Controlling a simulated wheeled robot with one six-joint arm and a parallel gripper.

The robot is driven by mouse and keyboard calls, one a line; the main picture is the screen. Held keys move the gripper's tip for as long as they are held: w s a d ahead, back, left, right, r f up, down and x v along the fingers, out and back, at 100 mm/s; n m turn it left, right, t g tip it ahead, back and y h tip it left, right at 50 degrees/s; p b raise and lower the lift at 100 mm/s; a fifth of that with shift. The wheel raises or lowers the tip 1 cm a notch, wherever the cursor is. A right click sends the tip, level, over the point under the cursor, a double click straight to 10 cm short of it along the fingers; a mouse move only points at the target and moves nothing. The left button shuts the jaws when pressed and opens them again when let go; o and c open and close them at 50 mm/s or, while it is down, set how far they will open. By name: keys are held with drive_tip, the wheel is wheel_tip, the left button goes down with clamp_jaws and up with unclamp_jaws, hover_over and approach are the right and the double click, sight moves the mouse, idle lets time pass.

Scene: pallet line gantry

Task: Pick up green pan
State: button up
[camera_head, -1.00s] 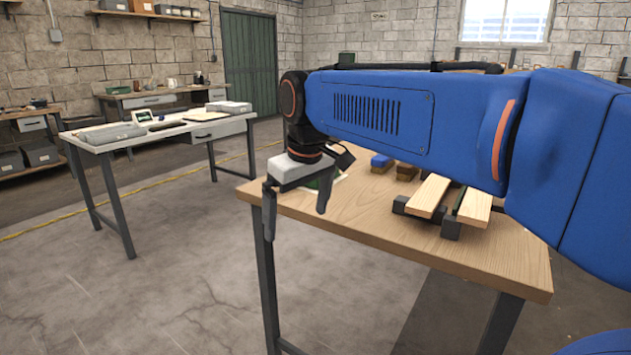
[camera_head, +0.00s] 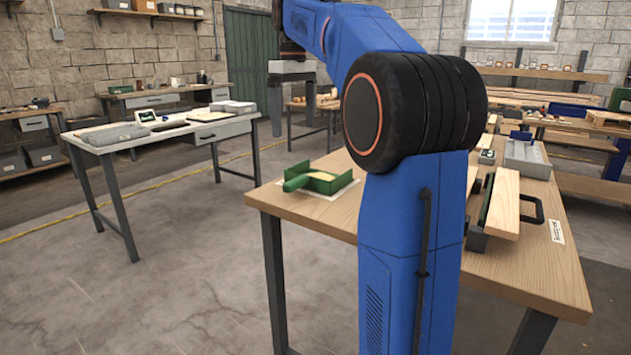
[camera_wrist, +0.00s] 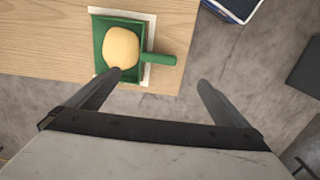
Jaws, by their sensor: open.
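The green pan (camera_head: 323,179) sits on a white sheet (camera_head: 337,192) at the left end of the wooden table, its handle (camera_head: 296,183) pointing left. It also shows in the wrist view, where the green pan (camera_wrist: 102,61) is square, holds a rounded tan item (camera_wrist: 121,47), and its handle (camera_wrist: 158,59) points right. My gripper (camera_head: 290,98) is raised above and beyond the pan in the head view. In the wrist view my gripper (camera_wrist: 160,78) is open and empty, its fingers apart, with the pan beyond the left finger's tip.
The wooden table (camera_head: 310,212) also bears a wooden block (camera_head: 504,203) in a dark holder and a grey box (camera_head: 526,155) to the right. Another table (camera_head: 100,147) with papers stands at left. Open floor (camera_head: 190,260) lies between the tables.

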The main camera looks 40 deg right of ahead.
hover_over(296, 178)
drive_tip(key=f, duration=1)
drive_tip(key=shift+s+a+f, duration=0.15)
drive_tip(key=shift+s+f, duration=0.2)
drive_tip(key=shift+f, duration=0.05)
drive_tip(key=shift+w+f, duration=0.2)
drive_tip(key=shift+f, duration=2.95)
drive_tip(key=c, duration=1.5)
